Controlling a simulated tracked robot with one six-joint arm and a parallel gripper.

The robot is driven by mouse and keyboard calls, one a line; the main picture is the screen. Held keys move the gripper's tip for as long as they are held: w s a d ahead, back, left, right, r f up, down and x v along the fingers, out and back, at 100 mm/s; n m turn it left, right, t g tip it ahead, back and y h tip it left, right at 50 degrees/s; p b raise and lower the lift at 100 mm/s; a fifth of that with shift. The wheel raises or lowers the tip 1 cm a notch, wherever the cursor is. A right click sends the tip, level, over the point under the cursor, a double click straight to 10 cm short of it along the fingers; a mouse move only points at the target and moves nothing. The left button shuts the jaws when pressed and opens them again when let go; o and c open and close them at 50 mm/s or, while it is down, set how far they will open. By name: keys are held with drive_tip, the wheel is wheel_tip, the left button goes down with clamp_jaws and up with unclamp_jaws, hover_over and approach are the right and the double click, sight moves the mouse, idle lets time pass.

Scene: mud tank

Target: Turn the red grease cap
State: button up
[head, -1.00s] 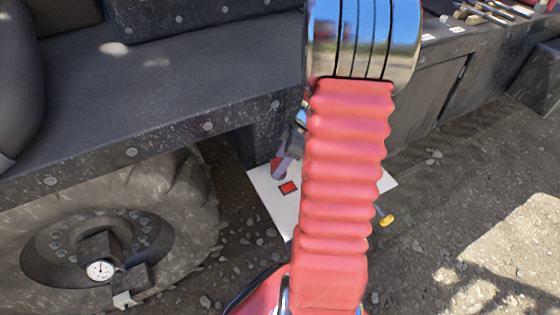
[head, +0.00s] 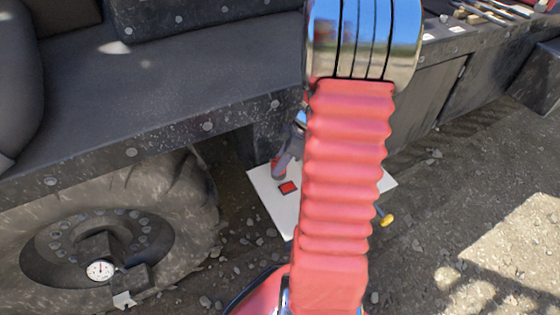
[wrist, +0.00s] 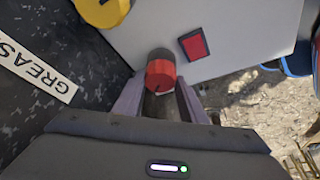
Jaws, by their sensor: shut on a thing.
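The red grease cap (wrist: 161,76) is a short red cylinder with a dark end and a dark mark on its side. In the wrist view it sits between the two fingers of my gripper (wrist: 158,96), which are shut on it. In the head view my gripper (head: 284,163) shows only in part, left of my red arm sleeve, which hides much of it. A bit of the red cap (head: 276,166) shows beside the finger there.
A white panel (wrist: 225,25) with a red square (wrist: 195,44) lies beside the cap. A yellow cap (wrist: 102,8) and a GREASE label (wrist: 32,68) are close by. In the head view, a big tyre (head: 180,205) with a dial gauge (head: 100,270) stands left. Gravel is open at right.

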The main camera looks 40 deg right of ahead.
drive_tip(key=shift+a+m+t+h, duration=0.1)
drive_tip(key=shift+m+t+h, duration=0.3)
drive_tip(key=shift+m, duration=1)
drive_tip(key=shift+a+m+t+h, duration=0.1)
drive_tip(key=shift+m+h, duration=0.6)
drive_tip(key=shift+m, duration=0.7)
drive_tip(key=shift+d, duration=0.1)
drive_tip(key=o, duration=1.1)
drive_tip(key=shift+c, duration=0.2)
drive_tip(key=v, duration=1.3)
drive_tip(key=shift+r, duration=0.4)
